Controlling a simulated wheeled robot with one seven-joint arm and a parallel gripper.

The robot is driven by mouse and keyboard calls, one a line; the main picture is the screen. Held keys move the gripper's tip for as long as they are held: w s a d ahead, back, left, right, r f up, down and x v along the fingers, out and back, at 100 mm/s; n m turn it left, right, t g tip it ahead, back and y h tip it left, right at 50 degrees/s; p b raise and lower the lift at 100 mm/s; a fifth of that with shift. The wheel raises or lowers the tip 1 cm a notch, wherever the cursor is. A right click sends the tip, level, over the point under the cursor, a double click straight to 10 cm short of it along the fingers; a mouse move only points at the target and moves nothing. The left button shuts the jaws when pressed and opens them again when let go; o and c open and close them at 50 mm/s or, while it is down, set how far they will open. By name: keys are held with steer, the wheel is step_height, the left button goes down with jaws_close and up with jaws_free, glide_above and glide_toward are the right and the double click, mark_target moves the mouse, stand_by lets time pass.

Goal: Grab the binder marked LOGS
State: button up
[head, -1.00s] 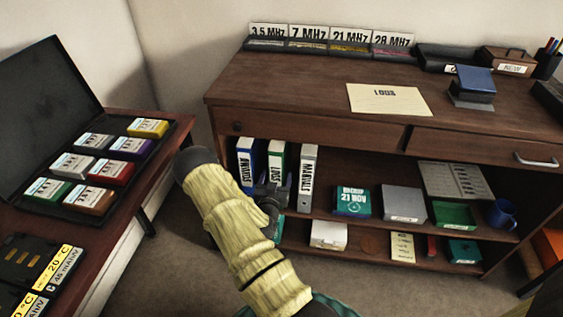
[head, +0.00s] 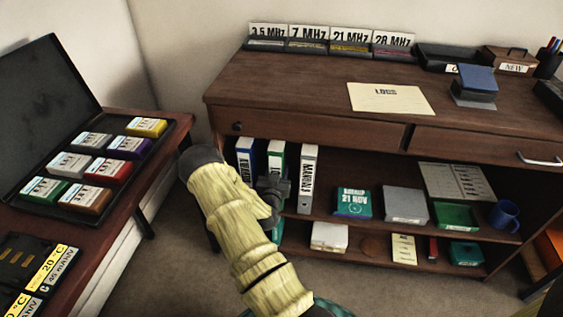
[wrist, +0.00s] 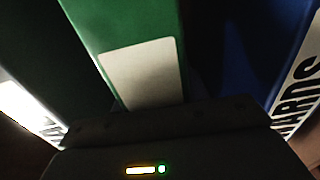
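The binder marked LOGS is the green one (head: 277,152) in the middle of three binders standing upright on the upper open shelf of the desk. Its label lettering is now mostly hidden behind my gripper (head: 273,185). In the wrist view the green binder (wrist: 120,30) fills the middle, with a blank part of its white label (wrist: 146,72) showing just above the dark gripper body. My gripper is right at this binder's spine. Its fingertips are not clear, so I cannot tell whether it is open or shut, or whether it touches the binder.
A blue binder (head: 245,158) stands left of the green one and a white MANUALS binder (head: 308,180) stands right, both close by. A green box (head: 352,202) sits farther right on that shelf. The desk top (head: 300,100) is above, and a side table (head: 150,165) is left.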

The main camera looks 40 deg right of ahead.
steer(key=shift+r, duration=0.1)
steer(key=c, duration=0.8)
steer(key=shift+o, duration=0.2)
steer(key=shift+r, duration=0.15)
